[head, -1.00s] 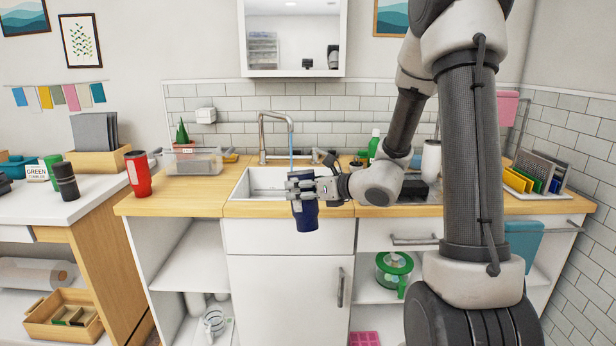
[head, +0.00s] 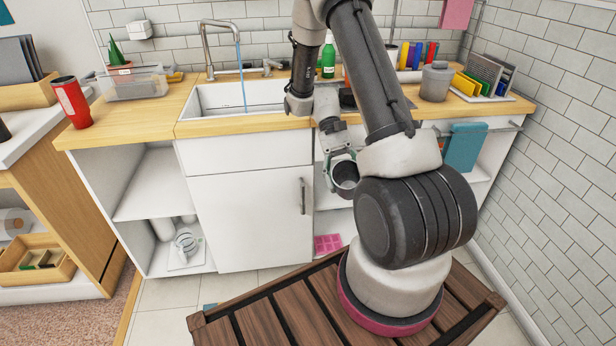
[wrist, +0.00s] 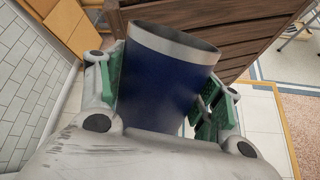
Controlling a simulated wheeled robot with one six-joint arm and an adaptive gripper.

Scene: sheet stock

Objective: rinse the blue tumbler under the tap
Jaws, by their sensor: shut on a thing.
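The blue tumbler (wrist: 165,85) has a steel rim and stands between the green-padded fingers of my gripper (wrist: 160,95) in the wrist view. My gripper (head: 338,160) is shut on it. In the head view the tumbler (head: 346,178) is below counter height, right of the sink cabinet door, with its open mouth showing; whether it holds water cannot be told. The tap (head: 205,50) arches over the white sink (head: 215,101), and a thin blue stream of water (head: 241,75) falls from it. The tumbler is apart from the stream.
A red tumbler (head: 72,102) and a clear bin (head: 136,85) stand left of the sink. A green bottle (head: 328,59), a grey jar (head: 436,82) and a rack (head: 490,75) are on the right. A teal towel (head: 465,147) hangs in front. The wooden counter edge lies between gripper and sink.

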